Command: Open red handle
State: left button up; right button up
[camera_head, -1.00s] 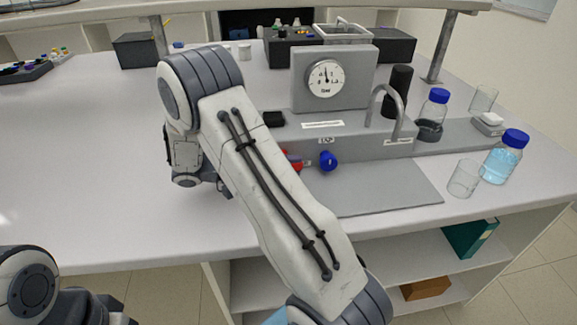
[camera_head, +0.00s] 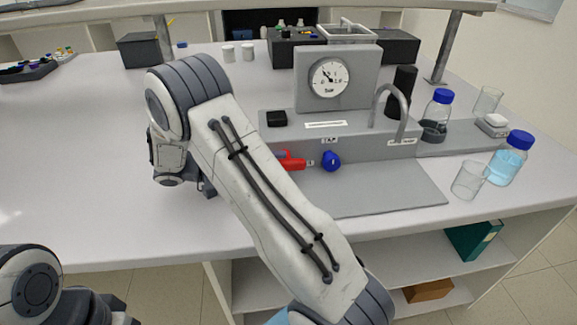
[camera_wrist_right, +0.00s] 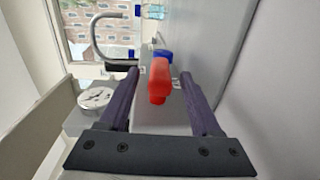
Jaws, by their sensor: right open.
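The red handle (camera_head: 291,161) sits on the front of the grey rig (camera_head: 370,148), left of a blue knob (camera_head: 331,160). My right arm's forearm hides the area just left of it in the head view. My right gripper (camera_head: 208,188) shows only as a dark bit below the wrist, left of the handle and apart from it. In the right wrist view the jaws (camera_wrist_right: 160,75) are open and empty. The red handle (camera_wrist_right: 159,80) appears in line with the gap between the fingers, ahead of them. My left gripper is not seen; only part of that arm shows at lower left.
A pressure gauge (camera_head: 329,78) stands on the rig, with a curved metal pipe (camera_head: 388,95) to its right. Blue-capped bottles (camera_head: 510,158) and a beaker (camera_head: 468,180) stand at the right. The table (camera_head: 80,150) left of my right arm is clear.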

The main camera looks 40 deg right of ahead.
jog(key=v, duration=0.6)
dwell(0.3)
